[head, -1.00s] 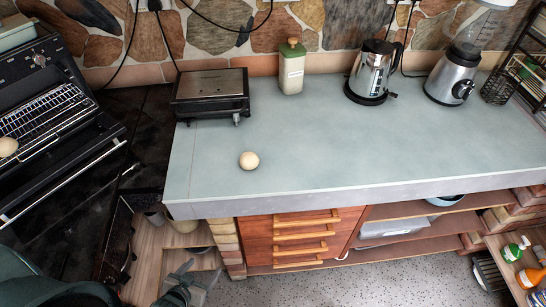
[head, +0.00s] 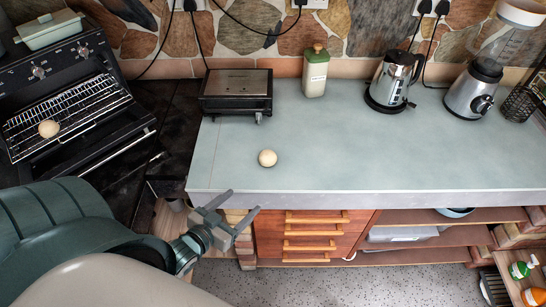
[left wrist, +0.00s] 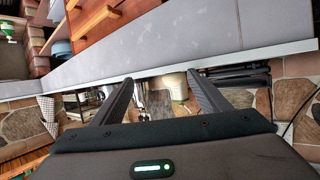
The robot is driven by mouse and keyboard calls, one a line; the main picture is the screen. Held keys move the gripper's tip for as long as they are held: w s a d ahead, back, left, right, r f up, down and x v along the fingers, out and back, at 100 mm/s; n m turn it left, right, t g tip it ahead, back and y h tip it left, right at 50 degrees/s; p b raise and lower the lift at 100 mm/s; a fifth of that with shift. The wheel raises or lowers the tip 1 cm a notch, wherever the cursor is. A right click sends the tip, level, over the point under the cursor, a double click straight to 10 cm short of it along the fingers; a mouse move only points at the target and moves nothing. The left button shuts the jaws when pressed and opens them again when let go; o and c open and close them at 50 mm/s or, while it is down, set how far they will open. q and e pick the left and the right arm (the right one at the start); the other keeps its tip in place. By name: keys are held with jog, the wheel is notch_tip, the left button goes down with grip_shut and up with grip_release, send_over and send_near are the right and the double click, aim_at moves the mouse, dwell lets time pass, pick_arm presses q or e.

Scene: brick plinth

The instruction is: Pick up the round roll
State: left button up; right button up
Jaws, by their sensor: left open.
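A round, pale roll (head: 267,158) lies on the grey-green countertop (head: 400,150), near its front left part. A second round roll (head: 49,129) sits on the wire rack of the open oven at the left. My left gripper (head: 236,203) is open and empty, in front of the counter's front edge and lower left of the roll on the counter. In the left wrist view the two fingers of my left gripper (left wrist: 160,95) stand apart with nothing between them. No roll shows in that view. My right gripper is not in view.
A sandwich press (head: 236,92), a lidded canister (head: 315,72), a kettle (head: 393,82) and a blender (head: 482,80) stand along the back of the counter. The oven (head: 70,70) with its door down is at the left. The counter's middle is clear.

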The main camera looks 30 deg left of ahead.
pick_arm(q)
jog(key=a+r+t, duration=0.2)
jog(key=shift+w+a+r, duration=0.1)
jog(key=shift+a+r, duration=0.2)
jog(key=shift+r, duration=0.1)
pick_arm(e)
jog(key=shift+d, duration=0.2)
pick_arm(q)
jog(key=shift+w, duration=0.1)
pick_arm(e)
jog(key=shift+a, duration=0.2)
pick_arm(q)
jog(key=b, duration=0.5)
send_near(264, 163)
jog(key=w, duration=0.2)
jog(key=w+f, duration=0.1)
jog(key=w, duration=0.1)
jog(key=shift+w+f, duration=0.1)
jog(key=shift+w, duration=0.65)
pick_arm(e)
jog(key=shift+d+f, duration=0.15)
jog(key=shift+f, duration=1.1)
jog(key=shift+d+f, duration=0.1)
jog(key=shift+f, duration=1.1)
